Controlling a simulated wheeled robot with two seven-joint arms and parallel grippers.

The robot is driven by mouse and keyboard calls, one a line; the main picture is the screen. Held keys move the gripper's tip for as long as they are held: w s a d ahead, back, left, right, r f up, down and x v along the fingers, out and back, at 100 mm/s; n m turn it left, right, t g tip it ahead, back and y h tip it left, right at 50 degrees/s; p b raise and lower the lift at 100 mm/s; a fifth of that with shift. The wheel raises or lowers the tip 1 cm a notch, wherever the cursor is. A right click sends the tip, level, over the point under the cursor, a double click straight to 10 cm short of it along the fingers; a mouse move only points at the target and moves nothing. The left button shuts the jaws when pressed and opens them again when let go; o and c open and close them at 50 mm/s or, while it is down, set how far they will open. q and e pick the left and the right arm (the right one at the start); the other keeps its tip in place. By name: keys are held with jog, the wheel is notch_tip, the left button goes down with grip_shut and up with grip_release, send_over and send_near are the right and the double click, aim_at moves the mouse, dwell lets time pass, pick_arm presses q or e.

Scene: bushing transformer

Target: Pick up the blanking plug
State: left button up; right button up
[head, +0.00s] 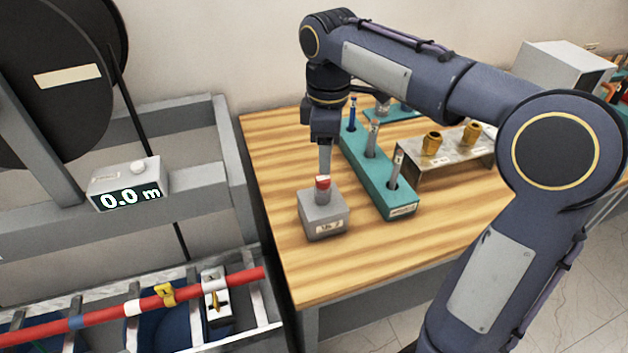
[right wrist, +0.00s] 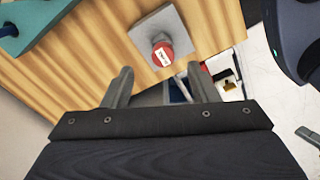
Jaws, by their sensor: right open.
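The blanking plug (head: 322,183) is a red cap with a pale label. It sits upright in the top of a small grey block (head: 325,218) on the wooden table. In the right wrist view the red plug (right wrist: 162,53) lies just past and between the two fingertips. My right gripper (head: 325,170) points down close above the plug. Its fingers (right wrist: 160,80) are spread apart with nothing between them. In the head view the fingers overlap, so contact with the plug cannot be told. My left gripper is not in view.
A teal rack (head: 402,208) with several upright tools stands right of the block. A metal stand (head: 440,172) with brass-coloured parts is behind it. The wooden table (head: 375,255) is bare in front. A red cable (head: 95,318) lies across a metal frame at lower left.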

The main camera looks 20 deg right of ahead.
aim_at(323, 178)
jog(key=f, duration=0.5)
jog(key=shift+a+f, duration=0.25)
jog(key=shift+f, duration=0.05)
jog(key=c, duration=1)
jog(key=shift+c, duration=0.2)
jog(key=shift+r, duration=0.1)
